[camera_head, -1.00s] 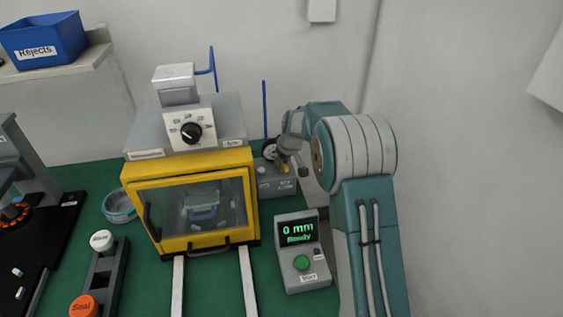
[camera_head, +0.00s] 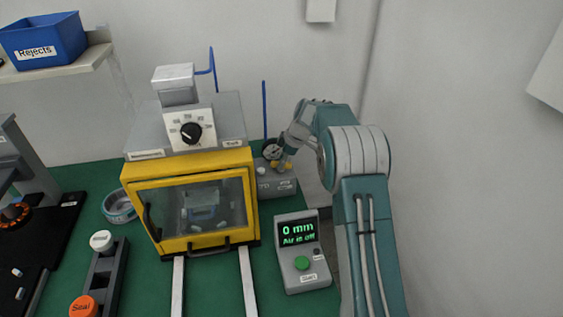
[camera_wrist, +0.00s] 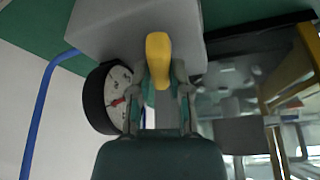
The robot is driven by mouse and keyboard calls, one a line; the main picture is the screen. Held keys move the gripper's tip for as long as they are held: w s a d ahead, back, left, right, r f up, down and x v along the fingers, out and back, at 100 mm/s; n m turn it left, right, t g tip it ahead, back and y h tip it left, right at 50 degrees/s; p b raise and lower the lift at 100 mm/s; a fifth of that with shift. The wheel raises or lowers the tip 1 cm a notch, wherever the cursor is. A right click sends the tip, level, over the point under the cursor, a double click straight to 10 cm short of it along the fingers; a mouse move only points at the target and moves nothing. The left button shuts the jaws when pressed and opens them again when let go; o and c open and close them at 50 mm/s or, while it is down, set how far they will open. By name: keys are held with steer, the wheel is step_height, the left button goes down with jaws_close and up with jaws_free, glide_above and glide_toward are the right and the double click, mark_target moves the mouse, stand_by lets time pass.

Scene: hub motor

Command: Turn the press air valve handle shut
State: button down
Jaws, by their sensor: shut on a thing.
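The yellow valve handle (camera_wrist: 158,58) shows in the wrist view between the two fingers of my gripper (camera_wrist: 159,88), which is shut on it. In the head view, a bit of the yellow handle (camera_head: 287,166) shows below my gripper (camera_head: 284,161), at the grey air unit (camera_head: 276,185) right of the press. The handle's pivot is hidden. The round gauge (camera_wrist: 112,98) sits just left of my fingers in the wrist view. The control box display (camera_head: 297,232) reads "0 mm" and "Air is off".
The press with its yellow-framed door (camera_head: 190,245) stands just left of the air unit. A blue hose (camera_wrist: 38,110) rises beside the gauge. A green button (camera_head: 302,263) is on the control box. A small round dish (camera_head: 120,207) stands left of the press.

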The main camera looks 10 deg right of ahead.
steer(key=shift+f+n+g, duration=0.2)
steer(key=shift+n+g, duration=0.1)
steer(key=shift+n, duration=0.6)
steer(key=c, duration=0.6)
jaws_free()
steer(key=shift+r, duration=0.1)
steer(key=v, duration=1.2)
steer(key=shift+w+d, duration=0.1)
steer(key=shift+w, duration=0.05)
